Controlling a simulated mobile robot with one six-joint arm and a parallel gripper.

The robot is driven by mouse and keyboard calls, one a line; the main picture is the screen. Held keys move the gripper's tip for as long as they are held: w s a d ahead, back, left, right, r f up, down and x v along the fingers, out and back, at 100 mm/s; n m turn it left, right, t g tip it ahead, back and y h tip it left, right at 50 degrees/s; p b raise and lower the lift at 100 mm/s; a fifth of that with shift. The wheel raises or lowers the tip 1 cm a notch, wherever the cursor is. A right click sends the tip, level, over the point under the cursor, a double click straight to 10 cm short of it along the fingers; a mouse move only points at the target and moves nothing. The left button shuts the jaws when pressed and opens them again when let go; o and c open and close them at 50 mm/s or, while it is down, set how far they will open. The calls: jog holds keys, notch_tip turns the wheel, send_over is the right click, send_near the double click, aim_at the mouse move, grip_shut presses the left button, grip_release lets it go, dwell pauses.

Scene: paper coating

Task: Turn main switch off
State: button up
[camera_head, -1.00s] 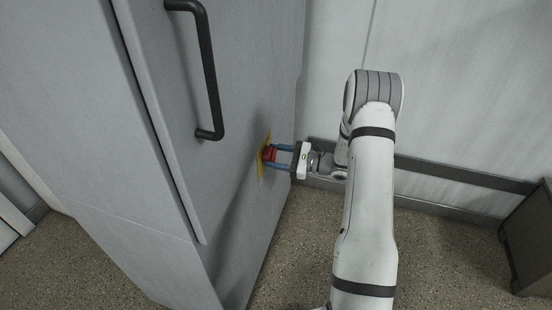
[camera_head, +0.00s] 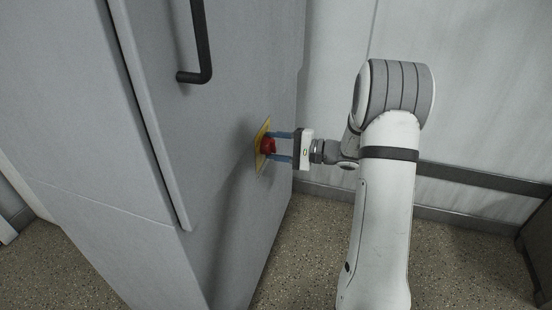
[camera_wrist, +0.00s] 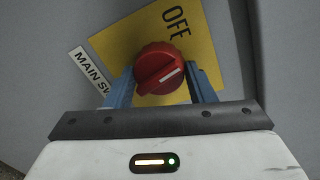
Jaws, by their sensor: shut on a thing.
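The main switch is a red rotary knob (camera_head: 267,146) on a yellow plate (camera_head: 262,134) on the grey cabinet's side. In the wrist view the red knob (camera_wrist: 158,68) has a white pointer mark directed to the upper right. The yellow plate (camera_wrist: 203,45) reads "OFF" near its top, and a white label (camera_wrist: 92,72) beside it reads "MAIN SW", the rest hidden. My gripper (camera_head: 279,146) reaches the knob from the right. Its blue fingers, also in the wrist view (camera_wrist: 160,80), stand on either side of the knob and are shut on it.
The grey cabinet (camera_head: 130,120) has a black handle (camera_head: 202,45) on its front, left of the switch. A pale wall (camera_head: 480,90) with a dark rail (camera_head: 470,178) stands behind my arm. Speckled floor (camera_head: 310,250) is clear below. A dark box (camera_head: 537,245) is at the right edge.

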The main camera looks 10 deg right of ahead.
jog(key=n+b, duration=0.2)
jog(key=b, duration=0.1)
jog(key=n+b, duration=0.1)
jog(key=b, duration=0.2)
jog(key=shift+f+n+b, duration=0.3)
jog(key=shift+n, duration=0.1)
jog(key=n+b, duration=0.2)
jog(key=b, duration=0.1)
jog(key=shift+r+h, duration=0.25)
jog(key=shift+h, duration=0.05)
jog(key=shift+r, duration=0.1)
jog(key=o, duration=1)
jog(key=shift+s, duration=0.1)
